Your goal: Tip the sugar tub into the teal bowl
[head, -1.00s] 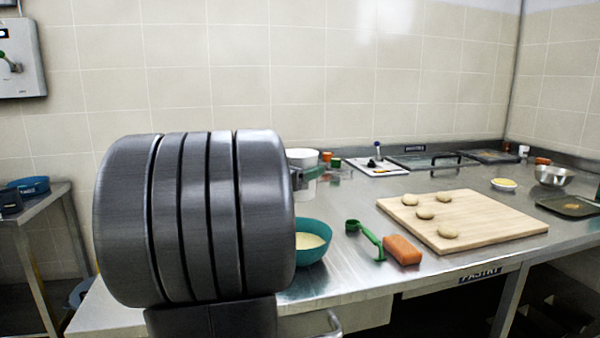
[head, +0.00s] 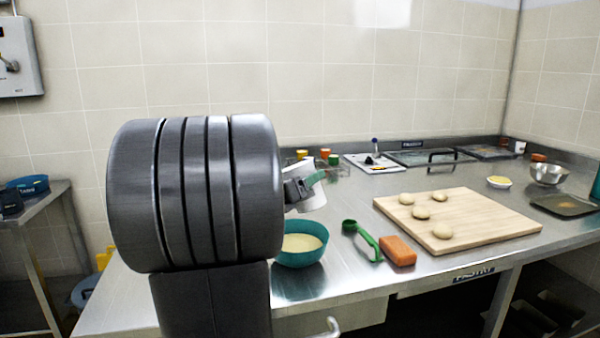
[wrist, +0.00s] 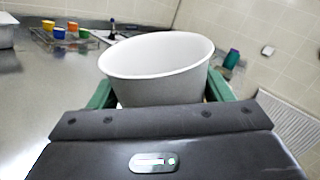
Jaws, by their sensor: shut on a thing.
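The sugar tub is a white round tub; in the wrist view the tub (wrist: 160,75) sits between the two green fingers of my gripper (wrist: 158,92), which is shut on it. Its mouth shows, but its contents cannot be made out. In the head view the tub (head: 312,197) is tilted and partly hidden behind my arm, and my gripper (head: 312,181) is at its side. The teal bowl (head: 301,258) stands on the steel counter just below the tub, with pale cream contents. The tub is above the bowl, apart from it.
A green-handled tool (head: 364,240) and an orange block (head: 397,251) lie right of the bowl. A wooden board (head: 470,218) with several dough pieces is farther right. Small coloured tubs (wrist: 60,32) stand in a rack at the back. The counter (head: 345,278) is bare in front.

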